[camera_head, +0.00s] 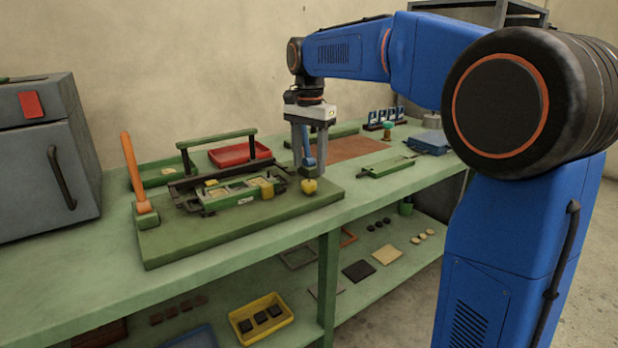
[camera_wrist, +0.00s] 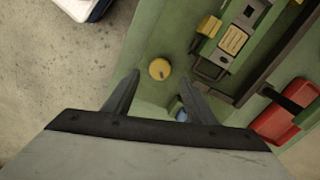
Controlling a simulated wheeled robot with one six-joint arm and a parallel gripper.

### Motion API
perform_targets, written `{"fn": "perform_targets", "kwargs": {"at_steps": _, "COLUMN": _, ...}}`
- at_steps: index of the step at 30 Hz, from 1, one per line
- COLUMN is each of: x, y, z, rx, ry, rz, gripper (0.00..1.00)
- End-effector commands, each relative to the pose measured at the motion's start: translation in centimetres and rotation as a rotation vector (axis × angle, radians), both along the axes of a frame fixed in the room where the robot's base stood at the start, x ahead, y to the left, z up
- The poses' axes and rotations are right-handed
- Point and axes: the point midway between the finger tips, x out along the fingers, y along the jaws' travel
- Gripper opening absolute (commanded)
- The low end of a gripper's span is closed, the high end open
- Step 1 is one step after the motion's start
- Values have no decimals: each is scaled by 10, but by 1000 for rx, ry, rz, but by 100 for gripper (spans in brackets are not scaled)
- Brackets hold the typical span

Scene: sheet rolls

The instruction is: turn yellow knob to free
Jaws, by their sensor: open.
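The yellow knob (camera_head: 309,187) stands at the right end of the green base board (camera_head: 190,238) on the bench. In the wrist view the round yellow knob (camera_wrist: 160,69) shows between and slightly beyond my fingertips, with a small dark mark on its top. I cannot read any position labels. My gripper (camera_head: 310,172) points down just above the knob, open and holding nothing. In the wrist view my gripper (camera_wrist: 161,78) has one finger on each side of the knob; contact cannot be told.
A green-handled frame fixture (camera_head: 235,195) with a yellow block stands left of the knob. An orange lever (camera_head: 139,175) rises at the board's left end. A blue-handled part (camera_head: 307,148) is close behind my fingers. A red tray (camera_head: 240,154) lies behind. The board's front right is clear.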

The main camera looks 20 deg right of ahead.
Motion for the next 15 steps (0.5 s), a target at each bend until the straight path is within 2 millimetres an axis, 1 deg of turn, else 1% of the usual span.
{"fn": "perform_targets", "kwargs": {"at_steps": 1, "x": 0, "y": 0, "z": -9, "rx": 0, "ry": 2, "rz": 0, "gripper": 51}}
{"fn": "perform_targets", "kwargs": {"at_steps": 3, "x": 0, "y": 0, "z": -20, "rx": 0, "ry": 1, "rz": 0, "gripper": 51}}
{"fn": "perform_targets", "kwargs": {"at_steps": 6, "x": 0, "y": 0, "z": -33, "rx": 0, "ry": 1, "rz": 0, "gripper": 51}}
{"fn": "perform_targets", "kwargs": {"at_steps": 10, "x": 0, "y": 0, "z": -45, "rx": -1, "ry": 1, "rz": 0, "gripper": 51}}
{"fn": "perform_targets", "kwargs": {"at_steps": 15, "x": 0, "y": 0, "z": -52, "rx": 0, "ry": 0, "rz": 0, "gripper": 51}}
